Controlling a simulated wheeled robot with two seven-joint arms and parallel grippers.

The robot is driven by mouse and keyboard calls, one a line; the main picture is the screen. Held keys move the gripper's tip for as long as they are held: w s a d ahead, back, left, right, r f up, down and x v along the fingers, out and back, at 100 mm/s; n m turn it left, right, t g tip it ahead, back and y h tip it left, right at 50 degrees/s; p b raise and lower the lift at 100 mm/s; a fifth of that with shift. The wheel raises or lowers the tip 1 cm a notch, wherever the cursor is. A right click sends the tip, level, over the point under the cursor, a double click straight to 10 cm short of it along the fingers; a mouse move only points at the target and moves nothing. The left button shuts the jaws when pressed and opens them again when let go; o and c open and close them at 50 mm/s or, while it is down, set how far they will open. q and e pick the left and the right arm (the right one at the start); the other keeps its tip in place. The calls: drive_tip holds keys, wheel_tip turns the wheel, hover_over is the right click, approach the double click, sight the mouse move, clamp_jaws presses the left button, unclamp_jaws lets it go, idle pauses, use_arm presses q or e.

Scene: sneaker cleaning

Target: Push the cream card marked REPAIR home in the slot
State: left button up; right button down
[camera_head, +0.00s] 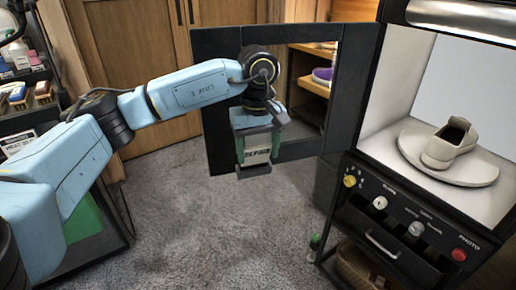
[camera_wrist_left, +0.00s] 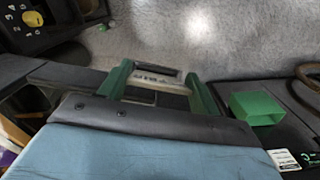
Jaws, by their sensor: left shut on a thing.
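My left gripper (camera_head: 256,140) hangs down in front of the dark framed panel, shut on a pale card (camera_head: 257,157). Dark lettering shows on the card, too small to read surely. A dark slot holder (camera_head: 254,170) is at the card's lower edge; how deep the card sits in it I cannot tell. In the left wrist view the gripper's green fingers (camera_wrist_left: 159,72) stand either side of the card (camera_wrist_left: 150,94), and a dark-rimmed piece lies at its far end. My right gripper is not in view.
The dark framed panel (camera_head: 214,120) stands close behind the gripper. At right is a photo booth with a shoe (camera_head: 449,143) on a white turntable (camera_head: 415,146) and a knobbed control panel (camera_head: 405,215). Grey carpet (camera_head: 190,210) is open below. A green box (camera_wrist_left: 257,108) shows in the wrist view.

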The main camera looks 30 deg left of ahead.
sight(256, 154)
use_arm(q)
drive_tip(key=shift+w+a+f+b, duration=0.2)
drive_tip(key=shift+f+b, duration=0.2)
drive_tip(key=shift+f, duration=0.25)
drive_tip(key=shift+w+a+f+b, duration=0.2)
drive_tip(key=shift+f+b, duration=0.25)
drive_tip(key=shift+f, duration=0.25)
drive_tip(key=shift+w+a+f+b, duration=0.1)
drive_tip(key=shift+a+f+b, duration=0.1)
drive_tip(key=shift+f+b, duration=0.35)
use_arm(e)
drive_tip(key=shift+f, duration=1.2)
use_arm(q)
drive_tip(key=o, duration=1)
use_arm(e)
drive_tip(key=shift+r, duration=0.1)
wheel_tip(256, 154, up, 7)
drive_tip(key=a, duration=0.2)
use_arm(q)
wheel_tip(256, 154, up, 13)
drive_tip(key=p, duration=0.4)
drive_tip(key=shift+r, duration=0.2)
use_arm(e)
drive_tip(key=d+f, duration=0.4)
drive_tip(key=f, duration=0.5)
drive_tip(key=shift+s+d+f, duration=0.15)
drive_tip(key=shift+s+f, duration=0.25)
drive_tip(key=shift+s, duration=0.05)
